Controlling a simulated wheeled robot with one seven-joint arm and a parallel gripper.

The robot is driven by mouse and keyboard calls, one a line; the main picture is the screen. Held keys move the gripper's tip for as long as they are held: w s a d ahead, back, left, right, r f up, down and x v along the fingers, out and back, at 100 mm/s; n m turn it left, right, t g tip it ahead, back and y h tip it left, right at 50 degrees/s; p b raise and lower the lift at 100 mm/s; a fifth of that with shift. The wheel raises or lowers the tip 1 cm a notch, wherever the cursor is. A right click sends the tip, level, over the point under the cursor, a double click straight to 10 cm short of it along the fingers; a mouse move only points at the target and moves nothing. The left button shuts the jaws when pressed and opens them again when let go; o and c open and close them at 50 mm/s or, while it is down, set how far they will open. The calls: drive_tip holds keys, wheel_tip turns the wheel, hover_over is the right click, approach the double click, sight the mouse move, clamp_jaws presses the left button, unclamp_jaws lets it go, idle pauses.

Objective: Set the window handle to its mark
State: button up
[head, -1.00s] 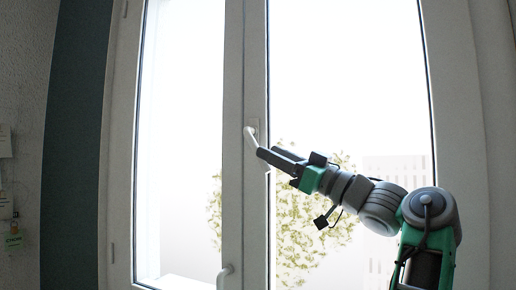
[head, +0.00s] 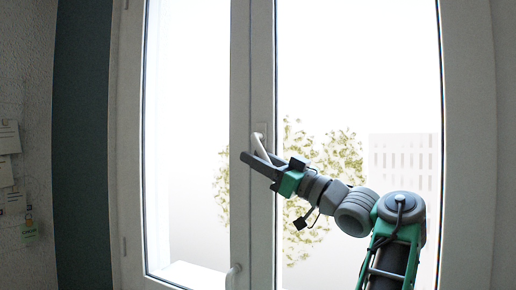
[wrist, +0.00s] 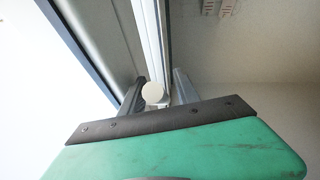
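The white window handle (head: 260,143) sits on the middle frame of the window, slanting down to the right from its mount. My gripper (head: 256,156) is at the handle, with its dark fingers apart and the handle's lower part between them. In the wrist view the handle's round white end (wrist: 154,93) lies between the two fingers, nearer the left one. I cannot tell whether either finger touches it. No mark for the handle can be made out.
Glass panes (head: 350,80) flank the frame. Papers and a green tag (head: 29,232) hang on the left wall. The space in front of the right pane holds my arm.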

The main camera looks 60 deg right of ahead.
clamp_jaws()
idle(0.4)
idle(1.1)
